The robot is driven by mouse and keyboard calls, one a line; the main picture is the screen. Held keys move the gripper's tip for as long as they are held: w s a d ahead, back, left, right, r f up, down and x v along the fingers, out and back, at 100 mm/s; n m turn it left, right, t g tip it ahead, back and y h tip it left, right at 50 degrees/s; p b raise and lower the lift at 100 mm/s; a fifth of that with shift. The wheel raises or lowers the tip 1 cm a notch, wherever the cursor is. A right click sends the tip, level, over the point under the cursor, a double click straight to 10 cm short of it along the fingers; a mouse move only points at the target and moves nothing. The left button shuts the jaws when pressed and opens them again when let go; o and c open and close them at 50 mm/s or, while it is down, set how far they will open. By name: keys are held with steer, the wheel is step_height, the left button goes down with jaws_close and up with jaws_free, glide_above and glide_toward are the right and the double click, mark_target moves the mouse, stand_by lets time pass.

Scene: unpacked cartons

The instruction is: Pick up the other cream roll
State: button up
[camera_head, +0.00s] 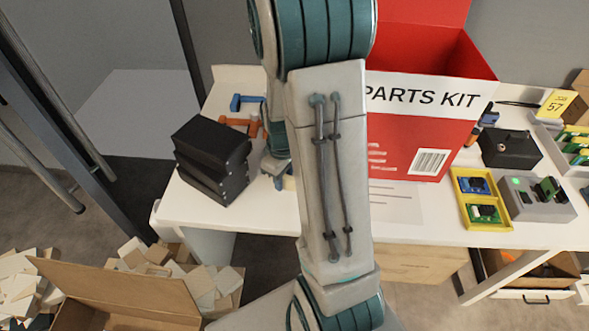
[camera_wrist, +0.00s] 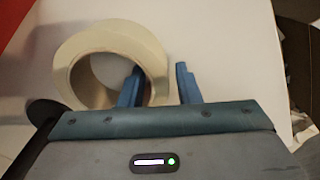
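A cream roll (camera_wrist: 108,36), a wide ring, lies on the white table top in the wrist view. My gripper (camera_wrist: 160,67) is open, with two blue fingers pointing towards the table. The left finger shows over the roll's hole, and the right finger is outside the ring on its right. The right part of the ring's wall shows between the fingers. I cannot tell whether either finger touches it. In the head view my arm covers most of this spot. Only one cream roll shows clearly.
A red and white parts kit box (camera_head: 408,125) stands right of my arm. Stacked black boxes (camera_head: 212,160) stand left, near blue and orange clamps (camera_head: 243,124). A yellow tray (camera_head: 480,197) and a grey device (camera_head: 538,199) are at right. Open cartons (camera_head: 120,292) stand on the floor below.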

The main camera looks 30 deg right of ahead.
jaws_close()
steer(key=shift+r, duration=0.1)
